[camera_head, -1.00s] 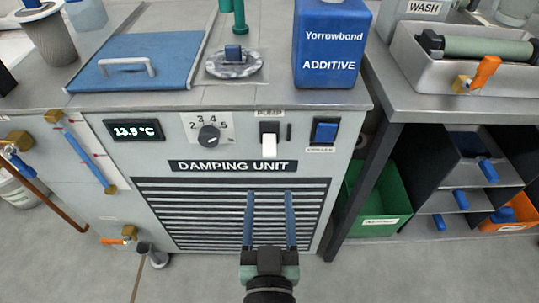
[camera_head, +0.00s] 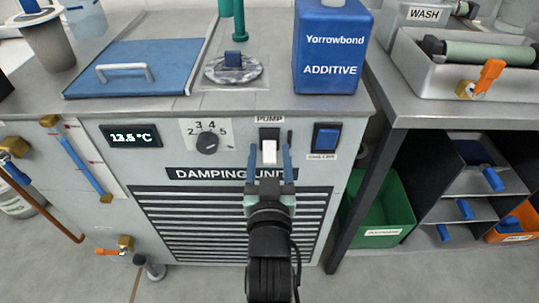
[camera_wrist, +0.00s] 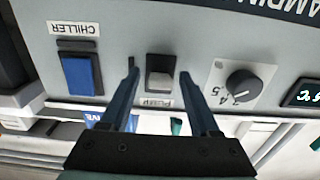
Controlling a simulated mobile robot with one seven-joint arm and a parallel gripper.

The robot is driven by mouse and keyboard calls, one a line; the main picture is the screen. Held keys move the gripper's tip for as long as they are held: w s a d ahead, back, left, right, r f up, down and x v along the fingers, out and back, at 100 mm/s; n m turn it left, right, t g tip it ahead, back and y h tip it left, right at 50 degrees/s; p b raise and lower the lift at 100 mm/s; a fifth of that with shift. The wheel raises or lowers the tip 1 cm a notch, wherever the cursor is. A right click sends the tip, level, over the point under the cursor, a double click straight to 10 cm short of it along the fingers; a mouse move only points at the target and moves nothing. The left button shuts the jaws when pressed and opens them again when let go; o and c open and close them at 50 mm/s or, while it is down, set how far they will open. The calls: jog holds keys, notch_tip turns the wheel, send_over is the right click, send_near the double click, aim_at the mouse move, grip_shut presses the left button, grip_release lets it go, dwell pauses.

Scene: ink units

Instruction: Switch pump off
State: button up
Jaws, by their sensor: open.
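The pump switch (camera_head: 269,150) is a white rocker in a black frame under the PUMP label (camera_head: 269,119) on the front panel of the damping unit. My gripper (camera_head: 270,150) is open, with one blue finger on each side of the white rocker. In the wrist view the switch (camera_wrist: 159,76) shows upside down between the fingertips (camera_wrist: 159,72), with a gap on both sides. Whether the fingers touch the panel cannot be told.
The blue chiller switch (camera_head: 326,136) is just right of the pump switch, and the black dial (camera_head: 207,143) is to its left. A temperature display (camera_head: 131,135) is further left. The counter edge (camera_head: 240,110) runs above the panel. A green bin (camera_head: 385,210) stands below right.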

jog(key=shift+w, duration=0.1)
jog(key=shift+c, duration=0.3)
grip_shut()
jog(key=shift+f+t+b, duration=0.3)
jog(key=shift+f+b, duration=0.05)
jog(key=shift+b, duration=0.45)
jog(key=shift+w+t+b, duration=0.1)
jog(key=shift+t+b, duration=0.4)
jog(key=shift+b, duration=0.35)
jog(key=shift+r, duration=0.15)
jog(key=shift+o, duration=0.3)
grip_release()
jog(key=s+f+p, duration=0.1)
jog(key=s+p, duration=0.1)
jog(key=s, duration=1.1)
jog(key=shift+f, duration=0.4)
